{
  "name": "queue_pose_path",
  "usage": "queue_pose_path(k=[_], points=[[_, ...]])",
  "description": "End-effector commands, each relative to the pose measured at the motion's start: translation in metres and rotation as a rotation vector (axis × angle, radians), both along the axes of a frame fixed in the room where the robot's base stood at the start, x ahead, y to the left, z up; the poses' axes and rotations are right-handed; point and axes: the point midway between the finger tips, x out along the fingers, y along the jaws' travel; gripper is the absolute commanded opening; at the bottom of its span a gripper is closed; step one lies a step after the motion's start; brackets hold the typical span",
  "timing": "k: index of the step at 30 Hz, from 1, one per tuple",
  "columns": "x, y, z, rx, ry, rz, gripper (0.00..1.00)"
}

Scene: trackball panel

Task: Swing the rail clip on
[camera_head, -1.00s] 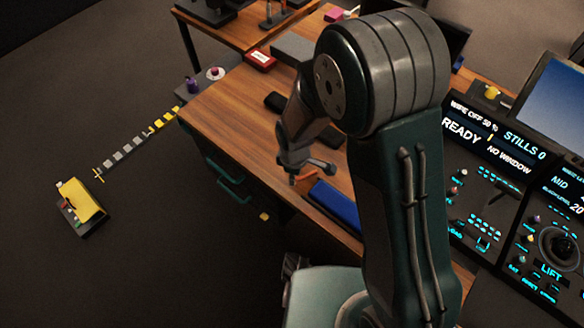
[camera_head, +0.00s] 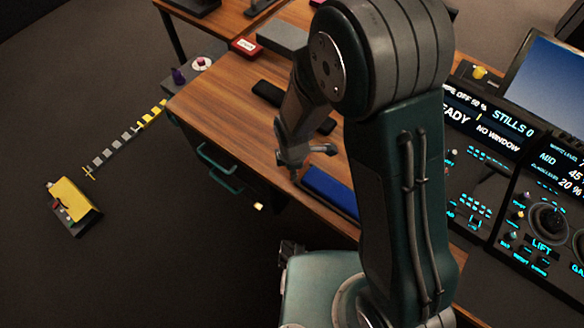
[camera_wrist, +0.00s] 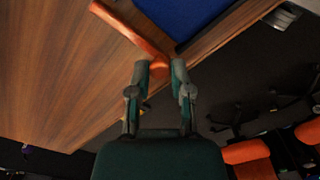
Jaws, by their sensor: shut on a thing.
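An orange clip (camera_wrist: 132,32), a slim bar with a thicker end, lies over the wooden desk's edge beside a blue block in the wrist view. My gripper (camera_wrist: 161,72) has its fingertips at the clip's thick end and is shut on it. In the head view my gripper (camera_head: 293,172) is at the desk's front edge, just left of the blue block (camera_head: 328,191). The clip cannot be made out there. Whether the clip is seated on a rail cannot be told.
The wooden desk (camera_head: 215,95) holds black flat items (camera_head: 268,93) and a red box (camera_head: 245,46). A lit control panel (camera_head: 490,150) stands at right. A teal drawer handle (camera_head: 218,170) juts below the desk. A yellow-topped box (camera_head: 74,203) lies on open floor at left.

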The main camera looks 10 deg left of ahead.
Motion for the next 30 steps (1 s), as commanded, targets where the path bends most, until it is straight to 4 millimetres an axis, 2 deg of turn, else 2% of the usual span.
queue_pose_path(k=[6,7,8,9,22,26,30], points=[[0.001,0.0,0.001,0.001,-0.001,-0.002,0.0],[0.001,0.0,0.001,0.001,-0.001,-0.002,0.4],[0.001,0.0,0.001,0.001,-0.001,-0.002,0.54],[0.001,0.0,0.0,0.001,-0.001,-0.002,0.61],[0.001,0.0,0.004,0.001,-0.002,-0.002,0.61],[0.002,0.001,0.021,0.002,-0.005,-0.002,0.61],[0.002,0.001,0.048,0.003,-0.005,-0.002,0.61]])
